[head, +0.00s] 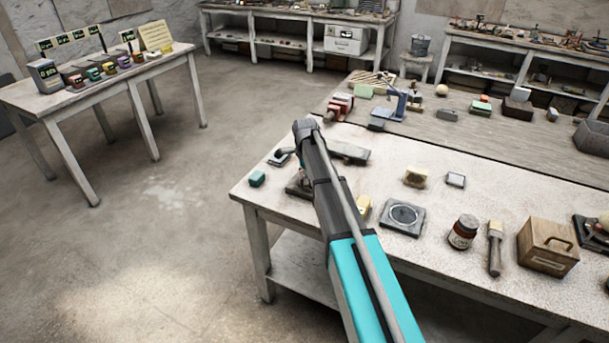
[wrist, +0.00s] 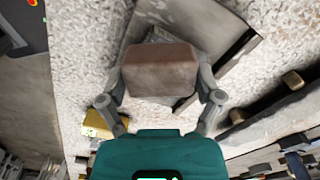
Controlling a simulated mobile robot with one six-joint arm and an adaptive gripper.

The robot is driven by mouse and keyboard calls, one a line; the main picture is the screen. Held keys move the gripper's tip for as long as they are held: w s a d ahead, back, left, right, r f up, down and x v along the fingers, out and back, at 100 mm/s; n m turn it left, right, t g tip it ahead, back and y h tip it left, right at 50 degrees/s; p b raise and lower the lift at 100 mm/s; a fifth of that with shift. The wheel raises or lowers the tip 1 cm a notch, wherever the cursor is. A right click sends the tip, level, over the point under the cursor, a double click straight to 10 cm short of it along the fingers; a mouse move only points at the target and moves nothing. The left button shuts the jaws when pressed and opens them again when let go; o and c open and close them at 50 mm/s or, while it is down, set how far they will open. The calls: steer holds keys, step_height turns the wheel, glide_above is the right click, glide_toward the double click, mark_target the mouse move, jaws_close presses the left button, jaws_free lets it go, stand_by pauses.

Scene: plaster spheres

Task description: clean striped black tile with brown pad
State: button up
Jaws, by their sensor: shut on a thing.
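My gripper (wrist: 161,82) is shut on a brown pad (wrist: 161,68), with one finger on each side of it in the wrist view. In the head view my arm hides the pad and most of the gripper.
A grey slab (head: 348,152) lies behind my arm.

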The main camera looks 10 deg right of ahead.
steer(key=shift+s, duration=0.15)
steer(key=shift+s+a, duration=0.1)
steer(key=shift+s, duration=0.65)
steer(key=shift+w, duration=0.15)
steer(key=shift+w, duration=0.8)
steer(key=shift+w, duration=0.15)
steer(key=shift+w+d, duration=0.2)
steer(key=shift+w, duration=0.5)
steer(key=shift+s+a+r+p, duration=0.1)
steer(key=shift+s+r+p, duration=0.6)
steer(key=shift+s, duration=0.15)
